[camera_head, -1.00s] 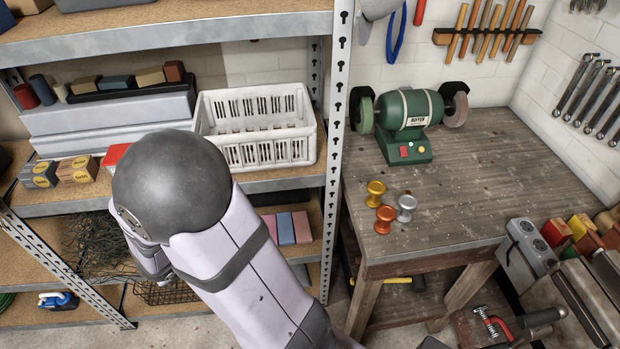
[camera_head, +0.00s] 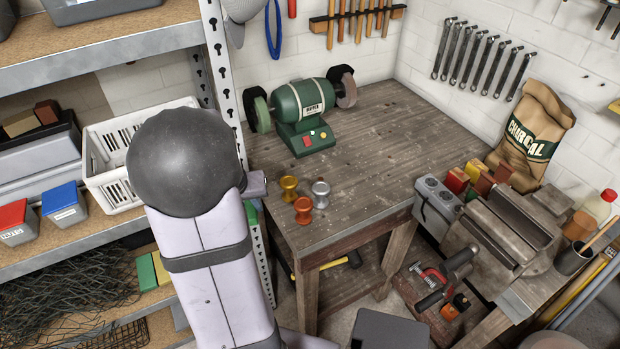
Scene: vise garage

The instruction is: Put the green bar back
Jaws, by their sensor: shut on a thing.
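The lilac part of my arm with its big dark joint (camera_head: 185,165) stands in front of the left shelves, and a small lilac link of mine sticks out to its right. My gripper's jaws are hidden behind the arm. A narrow green patch (camera_head: 253,214) shows just right of my arm, beside the shelf post; whether this is the green bar in the jaws cannot be told. A green block (camera_head: 146,272) lies beside a yellow block on the lower shelf, left of my arm.
The wooden workbench (camera_head: 350,205) holds a green grinder (camera_head: 308,115) and several coloured spools (camera_head: 303,209). The perforated shelf post (camera_head: 222,75) stands close to my arm. A white basket (camera_head: 100,165) sits on the shelf. A vise (camera_head: 505,225) is at right.

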